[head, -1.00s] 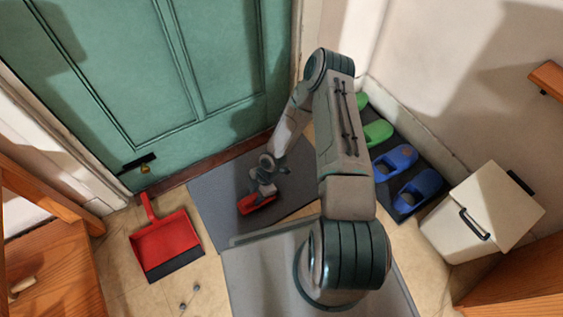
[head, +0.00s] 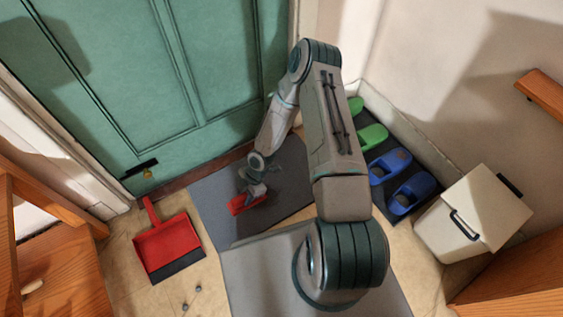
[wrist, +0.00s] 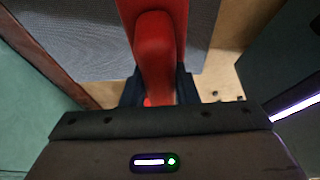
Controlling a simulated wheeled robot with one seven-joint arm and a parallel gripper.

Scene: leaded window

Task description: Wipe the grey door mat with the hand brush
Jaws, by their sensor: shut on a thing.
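The grey door mat (head: 222,219) lies on the floor in front of the green door. My gripper (head: 255,190) is over the left part of the mat and shut on the red hand brush (head: 240,206). In the wrist view the brush's red handle (wrist: 154,50) runs up from between my dark fingers (wrist: 157,92), with grey mat on both sides. The brush is low at the mat. Its bristles are hidden, so I cannot tell whether they touch the mat.
A red dustpan (head: 167,247) lies left of the mat, with small dark bits (head: 190,297) in front of it. Green slippers (head: 372,137) and blue slippers (head: 411,193) sit on a dark strip at right. A cream bin (head: 455,225) stands nearer. The green door (head: 140,90) closes the back.

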